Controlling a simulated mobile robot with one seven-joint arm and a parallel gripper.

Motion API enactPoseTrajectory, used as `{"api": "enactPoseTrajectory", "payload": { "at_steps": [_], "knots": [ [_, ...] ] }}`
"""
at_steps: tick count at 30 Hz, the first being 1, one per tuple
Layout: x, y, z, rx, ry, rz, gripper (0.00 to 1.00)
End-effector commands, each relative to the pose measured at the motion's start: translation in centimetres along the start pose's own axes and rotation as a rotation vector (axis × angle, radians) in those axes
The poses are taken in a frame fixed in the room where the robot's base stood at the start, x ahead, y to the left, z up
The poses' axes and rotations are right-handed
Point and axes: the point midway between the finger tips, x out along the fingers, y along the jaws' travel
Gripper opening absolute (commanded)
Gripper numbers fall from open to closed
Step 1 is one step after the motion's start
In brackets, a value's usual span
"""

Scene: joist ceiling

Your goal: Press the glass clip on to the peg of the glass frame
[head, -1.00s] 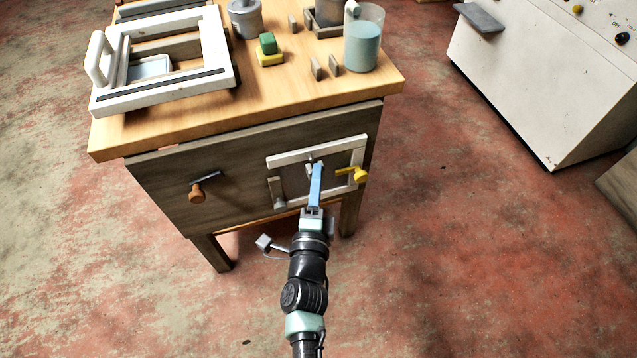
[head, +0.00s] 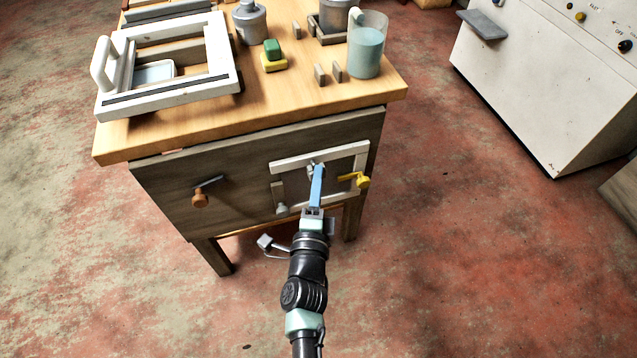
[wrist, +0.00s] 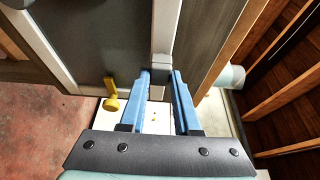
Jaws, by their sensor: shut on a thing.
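The glass frame (head: 290,159), a pale border around a dark pane, is on the front panel of the wooden bench. My gripper (head: 317,170) has blue fingers and reaches up to the frame's upper border. In the wrist view my gripper (wrist: 161,76) is shut on a small grey-white piece (wrist: 159,64), apparently the glass clip, against the pale border. A yellow knob-like fitting (head: 362,181) is at the frame's right side and shows in the wrist view (wrist: 111,104).
A pale knob (head: 282,209) is at the frame's lower left. An orange-brown knob (head: 200,200) is further left on the panel. The bench top (head: 210,125) above holds a white frame-like fixture (head: 225,60), a beaker (head: 367,55) and small blocks. Open floor lies around.

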Motion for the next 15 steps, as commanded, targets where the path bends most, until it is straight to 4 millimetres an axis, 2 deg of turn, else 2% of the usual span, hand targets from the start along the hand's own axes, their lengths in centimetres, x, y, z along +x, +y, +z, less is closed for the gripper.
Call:
{"api": "enactPoseTrajectory", "payload": {
  "at_steps": [15],
  "knots": [
    [0.49,-0.04,0.21,-0.001,0.0,-0.001,0.0]
  ]
}}
